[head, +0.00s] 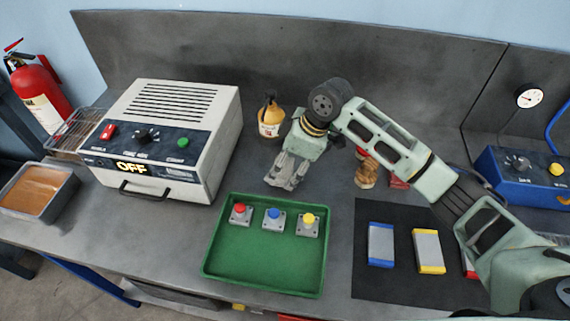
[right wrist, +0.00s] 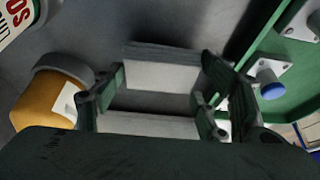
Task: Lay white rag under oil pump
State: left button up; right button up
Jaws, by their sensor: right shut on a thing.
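My right gripper (head: 284,178) is low over the bare bench between the white oven-like box and the green tray. It is shut on a pale piece, seemingly the white rag (right wrist: 160,76), which shows between its fingers in the right wrist view. The fingers hide much of it. An orange bottle with a dark top and a pale label, likely the oil pump (head: 269,120), stands upright behind the gripper, apart from it. In the right wrist view an orange body with a white label (right wrist: 50,100) is at the left. My left gripper is not in view.
A white box (head: 205,135) marked OFF stands at the left. A green tray (head: 262,265) holds red, blue and yellow buttons in front. A black mat (head: 400,280) with coloured blocks, a brown jar (head: 366,173) and a blue gauge unit (head: 520,180) are at the right.

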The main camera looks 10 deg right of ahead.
jog(key=shift+f, duration=0.6)
jog(key=o, duration=1.1)
jog(key=shift+f, duration=0.15)
jog(key=b+v, duration=0.1)
jog(key=v, duration=1.1)
jog(key=shift+b, duration=0.3)
